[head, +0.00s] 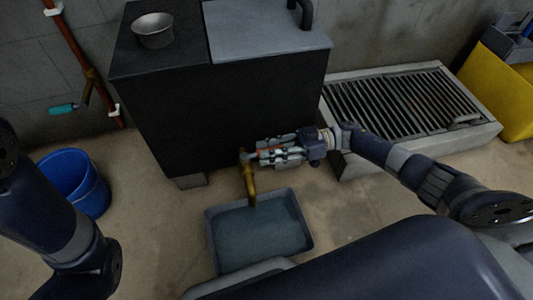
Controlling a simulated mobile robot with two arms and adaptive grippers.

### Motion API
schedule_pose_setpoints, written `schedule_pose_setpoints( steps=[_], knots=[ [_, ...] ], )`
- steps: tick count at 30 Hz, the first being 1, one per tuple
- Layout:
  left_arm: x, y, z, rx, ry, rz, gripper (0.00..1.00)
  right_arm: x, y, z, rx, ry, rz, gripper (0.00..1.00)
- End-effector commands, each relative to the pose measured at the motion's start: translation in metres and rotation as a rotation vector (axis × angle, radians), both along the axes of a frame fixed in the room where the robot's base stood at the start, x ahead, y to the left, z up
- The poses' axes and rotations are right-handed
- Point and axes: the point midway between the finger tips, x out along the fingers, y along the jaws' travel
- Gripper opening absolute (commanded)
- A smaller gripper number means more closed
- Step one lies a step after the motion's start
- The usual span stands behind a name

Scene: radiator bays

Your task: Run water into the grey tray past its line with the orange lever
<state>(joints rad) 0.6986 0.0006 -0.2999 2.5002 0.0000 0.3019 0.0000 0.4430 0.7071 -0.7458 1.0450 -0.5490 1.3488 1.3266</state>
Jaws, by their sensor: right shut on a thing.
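The grey tray (211,240) stands on the floor in front of the dark cabinet, under a brass tap (250,180). Bluish water covers its bottom; I cannot make out the line or how high the water stands against it. No stream can be told apart from the spout. My right gripper (268,152) is at the tap's top, shut on the orange lever (264,153), which shows only as a small orange bit between the fingers. My left arm is at the left edge, its gripper out of view.
A blue bucket (74,182) stands on the floor at left. A teal-handled tap (62,109) sits on a red wall pipe (75,45). A metal bowl (153,30) is on the dark cabinet (190,110). A grated trough (400,100) and a yellow bin (500,88) are at right.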

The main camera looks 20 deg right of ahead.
Motion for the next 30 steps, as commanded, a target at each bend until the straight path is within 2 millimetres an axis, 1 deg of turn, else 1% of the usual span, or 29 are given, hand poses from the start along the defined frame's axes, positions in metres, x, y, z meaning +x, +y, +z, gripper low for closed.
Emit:
schedule_pose_setpoints(
  steps=[11,12,14,15,25,28,30],
  knots=[
    [-0.001,0.000,0.000,0.000,-0.002,0.000,0.26,0.002,-0.001,0.003,0.002,-0.004,0.001,0.00],
    [-0.001,0.000,0.000,0.000,-0.002,0.000,0.26,0.002,-0.001,0.003,0.002,-0.005,0.001,0.27],
    [-0.001,0.000,0.000,0.000,-0.002,0.000,0.26,0.002,-0.001,0.003,0.002,-0.005,0.001,0.40],
    [-0.001,0.000,0.000,0.000,-0.002,0.000,0.26,0.002,0.000,0.003,0.002,-0.005,0.001,0.41],
    [0.001,0.000,0.000,-0.001,0.003,0.000,0.26,0.001,-0.001,0.001,0.000,-0.002,0.002,0.41],
    [0.001,0.000,0.000,-0.001,0.003,0.000,0.26,0.000,-0.007,0.001,-0.001,-0.001,0.001,0.41],
    [0.001,0.000,0.000,0.000,0.002,0.000,0.26,0.000,-0.017,0.000,-0.003,-0.002,0.000,0.41]
  ],
)
